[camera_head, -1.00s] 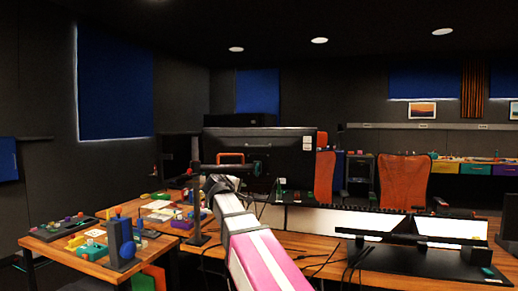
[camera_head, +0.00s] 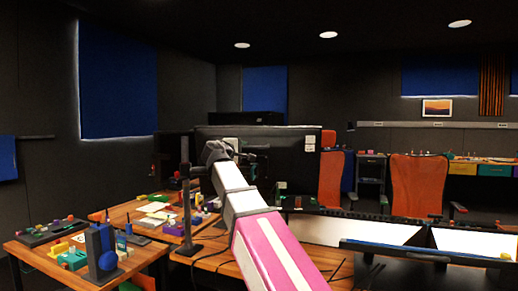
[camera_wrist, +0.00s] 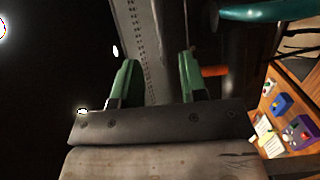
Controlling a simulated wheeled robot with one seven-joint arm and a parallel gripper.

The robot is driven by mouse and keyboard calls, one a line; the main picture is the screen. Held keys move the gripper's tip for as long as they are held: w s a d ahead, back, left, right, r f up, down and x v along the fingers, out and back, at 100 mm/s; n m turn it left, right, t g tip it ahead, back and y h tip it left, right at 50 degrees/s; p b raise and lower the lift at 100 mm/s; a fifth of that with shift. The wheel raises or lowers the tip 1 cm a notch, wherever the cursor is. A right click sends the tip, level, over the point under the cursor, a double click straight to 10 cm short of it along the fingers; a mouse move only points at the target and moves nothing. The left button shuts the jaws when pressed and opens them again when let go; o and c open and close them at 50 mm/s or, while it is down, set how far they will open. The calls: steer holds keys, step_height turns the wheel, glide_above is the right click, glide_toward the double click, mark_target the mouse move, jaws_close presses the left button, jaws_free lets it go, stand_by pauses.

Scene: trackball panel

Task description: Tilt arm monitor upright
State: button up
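The arm monitor (camera_head: 300,148) shows its dark back in the head view, on a support arm from a thin black post (camera_head: 187,205) at the desk. My gripper (camera_head: 214,150) is at the monitor's left side; its fingers are hard to make out there. In the wrist view the two green fingers (camera_wrist: 157,80) stand apart. A grey perforated strip, probably part of the monitor (camera_wrist: 143,40), runs up between and beyond them. I cannot tell whether either finger touches it. The monitor's front is hidden, and its exact tilt is unclear.
A wooden side table (camera_head: 140,265) with coloured blocks and parts stands at the left. Cables hang near the desk (camera_head: 215,262). Bright panels in dark frames (camera_head: 365,230) stand at the right. Orange chairs (camera_head: 418,187) are behind. A teal rounded part (camera_wrist: 270,12) is in the wrist view's top right.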

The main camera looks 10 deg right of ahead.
mark_target(255, 147)
steer(key=x, duration=1)
steer(key=shift+w+d, duration=0.2)
steer(key=shift+w, duration=0.15)
jaws_close()
